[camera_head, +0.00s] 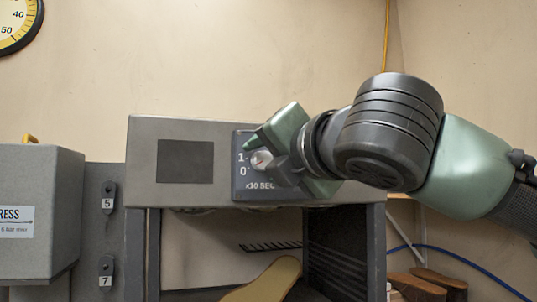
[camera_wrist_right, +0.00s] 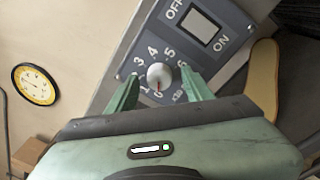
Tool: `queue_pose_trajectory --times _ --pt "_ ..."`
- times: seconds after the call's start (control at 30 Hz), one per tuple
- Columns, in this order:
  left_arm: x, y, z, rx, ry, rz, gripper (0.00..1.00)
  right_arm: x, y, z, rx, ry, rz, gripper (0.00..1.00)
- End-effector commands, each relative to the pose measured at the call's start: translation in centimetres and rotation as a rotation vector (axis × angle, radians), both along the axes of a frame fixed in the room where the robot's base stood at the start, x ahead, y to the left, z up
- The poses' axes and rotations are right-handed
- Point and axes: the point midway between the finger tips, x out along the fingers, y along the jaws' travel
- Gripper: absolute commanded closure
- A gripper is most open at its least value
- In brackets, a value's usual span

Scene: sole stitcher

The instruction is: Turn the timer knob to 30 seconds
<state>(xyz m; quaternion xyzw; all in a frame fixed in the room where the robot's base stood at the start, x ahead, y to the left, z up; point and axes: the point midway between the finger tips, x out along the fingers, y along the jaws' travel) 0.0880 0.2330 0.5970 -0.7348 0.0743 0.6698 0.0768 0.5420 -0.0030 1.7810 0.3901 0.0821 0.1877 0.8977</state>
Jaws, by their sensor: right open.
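The timer knob (camera_head: 261,160) is a small round silver-grey knob on a dark dial panel (camera_head: 241,190) marked "x10 SEC". In the right wrist view the knob (camera_wrist_right: 159,73) has a red pointer line on its lower side, pointing towards the 0 mark. Numbers from 0 to 6 ring it. My right gripper (camera_wrist_right: 159,79) is open, with one green finger on each side of the knob and a visible gap on both sides. In the head view the gripper hides the right part of the dial panel. My left gripper is not in view.
An OFF/ON switch (camera_wrist_right: 199,31) sits on the same panel, beyond the dial. The grey machine housing (camera_head: 142,165) has a dark blank square (camera_head: 185,161). A yellowish sole (camera_head: 268,282) is below. A grey press box (camera_head: 40,215) stands at left.

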Motion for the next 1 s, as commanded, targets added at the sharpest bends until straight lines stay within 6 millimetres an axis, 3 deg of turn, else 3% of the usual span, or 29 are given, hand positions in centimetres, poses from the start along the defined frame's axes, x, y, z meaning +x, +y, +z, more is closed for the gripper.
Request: queue_pose_trajectory --times 0.13,0.3,0.33,0.67,1.0 --pt "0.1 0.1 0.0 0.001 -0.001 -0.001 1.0 0.0 0.0 0.0 0.0 0.0 0.0 0.49" --pt "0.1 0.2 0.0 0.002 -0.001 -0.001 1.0 0.0 0.0 0.0 0.001 0.0 0.0 0.96" --pt "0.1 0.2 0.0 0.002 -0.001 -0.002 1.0 0.0 0.0 0.0 0.001 0.0 0.0 1.0" --pt "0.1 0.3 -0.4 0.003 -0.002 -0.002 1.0 0.0 0.0 -0.2 0.035 0.012 0.0 1.0" --pt "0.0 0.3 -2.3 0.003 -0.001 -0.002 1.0 0.0 0.1 -0.5 0.242 0.08 0.001 1.0"
